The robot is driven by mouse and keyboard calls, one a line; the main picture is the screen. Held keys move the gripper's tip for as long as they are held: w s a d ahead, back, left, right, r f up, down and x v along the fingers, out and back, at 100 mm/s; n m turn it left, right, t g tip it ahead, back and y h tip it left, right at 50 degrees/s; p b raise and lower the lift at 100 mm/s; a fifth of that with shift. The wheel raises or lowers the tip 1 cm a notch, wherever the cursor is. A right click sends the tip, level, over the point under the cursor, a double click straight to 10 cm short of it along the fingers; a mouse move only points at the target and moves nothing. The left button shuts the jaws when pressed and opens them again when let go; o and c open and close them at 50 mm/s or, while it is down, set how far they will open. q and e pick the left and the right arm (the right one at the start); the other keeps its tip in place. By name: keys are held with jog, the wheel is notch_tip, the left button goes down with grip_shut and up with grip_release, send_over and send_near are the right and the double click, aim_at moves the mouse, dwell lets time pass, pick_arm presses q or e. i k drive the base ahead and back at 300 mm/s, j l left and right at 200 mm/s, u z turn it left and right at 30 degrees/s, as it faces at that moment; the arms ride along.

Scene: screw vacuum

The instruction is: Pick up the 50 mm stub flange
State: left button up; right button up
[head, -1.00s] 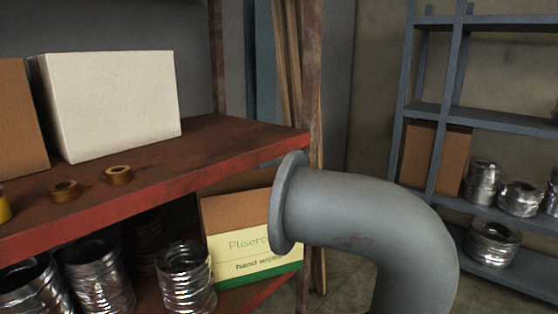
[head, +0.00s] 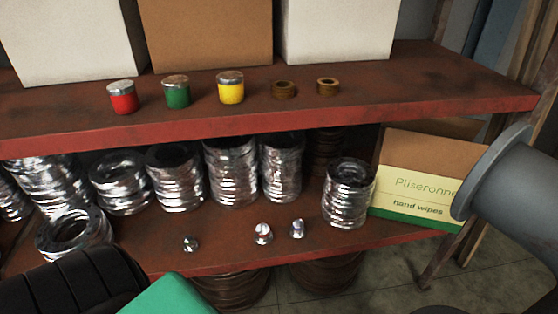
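No label shows which thing is the 50 mm stub flange. Three small silvery pieces stand apart near the front edge of the lower shelf: a left piece (head: 190,243), a middle piece (head: 263,234) with a reddish spot, and a right piece (head: 297,229). They are too small to tell their exact shape. Two brass-coloured rings, a left ring (head: 283,90) and a right ring (head: 327,87), lie on the upper shelf. Neither of my grippers is in view.
Red, green and yellow silver-lidded jars (head: 176,92) stand on the red upper shelf (head: 420,100), before large boxes (head: 340,30). Silvery ducts (head: 232,172) fill the lower shelf's back. A hand wipes box (head: 420,185) and grey flanged pipe (head: 510,190) are right. Black and green shapes (head: 175,296) fill the lower left.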

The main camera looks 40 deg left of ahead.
aim_at(263, 235)
jog(key=l+u, duration=0.1)
jog(key=l, duration=0.3)
jog(key=k+l+u, duration=0.1)
jog(key=l, duration=0.3)
jog(key=k+l+u, duration=0.1)
jog(key=l, duration=0.25)
jog(key=u, duration=1.35)
jog(key=i+j+z, duration=0.1)
jog(key=z, duration=0.95)
jog(key=i+j, duration=0.05)
